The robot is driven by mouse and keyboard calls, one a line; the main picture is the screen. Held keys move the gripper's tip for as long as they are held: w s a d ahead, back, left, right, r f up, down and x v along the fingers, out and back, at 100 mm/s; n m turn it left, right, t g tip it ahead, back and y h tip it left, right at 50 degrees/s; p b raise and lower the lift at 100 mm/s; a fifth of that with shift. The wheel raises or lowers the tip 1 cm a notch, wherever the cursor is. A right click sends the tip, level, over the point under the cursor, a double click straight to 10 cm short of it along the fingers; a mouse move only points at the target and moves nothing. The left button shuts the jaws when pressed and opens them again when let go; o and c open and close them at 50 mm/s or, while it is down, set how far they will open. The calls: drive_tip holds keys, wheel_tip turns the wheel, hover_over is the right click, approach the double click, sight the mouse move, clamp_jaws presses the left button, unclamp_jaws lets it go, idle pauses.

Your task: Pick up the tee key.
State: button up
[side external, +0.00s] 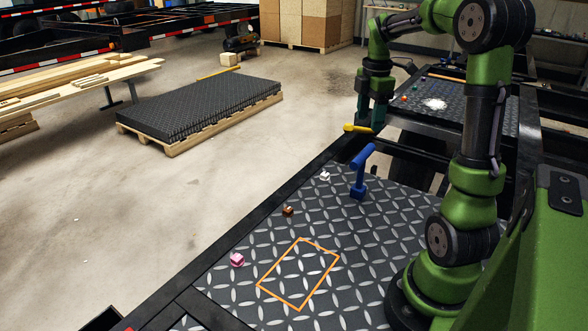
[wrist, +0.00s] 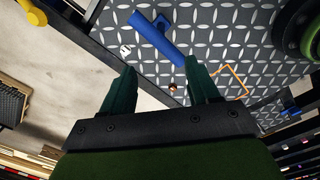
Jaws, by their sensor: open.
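The tee key appears to be the blue T-shaped piece (side external: 358,178). It stands upright on the dark diamond-plate deck (side external: 245,290), with a thick crossbar on top and a blocky foot. My gripper (side external: 373,122) is open and empty, pointing down, above and beyond the tee key in the side view. In the wrist view, the blue crossbar (wrist: 156,36) runs diagonally beyond the fingertips of my gripper (wrist: 161,72), with a visible gap. The crossbar hides most of its post there.
A yellow piece (side external: 355,128) shows beside my fingertips in the side view. Small white (side external: 325,175), brown (side external: 288,211) and pink (side external: 237,260) blocks lie on the deck. An orange outlined rectangle (side external: 270,272) marks bare plate. A dark rail edges the deck.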

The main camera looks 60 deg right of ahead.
sight(365, 154)
wheel_tip(365, 154, down, 10)
drive_tip(key=n, duration=0.5)
drive_tip(key=shift+s+a+r, duration=0.1)
drive_tip(key=shift+w+f, duration=0.15)
drive_tip(key=shift+f, duration=1.4)
drive_tip(key=shift+w+f, duration=0.15)
drive_tip(key=shift+f, duration=1.35)
drive_tip(key=shift+d, duration=0.2)
drive_tip(key=shift+c, duration=0.2)
drive_tip(key=shift+r, duration=0.1)
drive_tip(key=c, duration=1)
drive_tip(key=shift+c, duration=0.2)
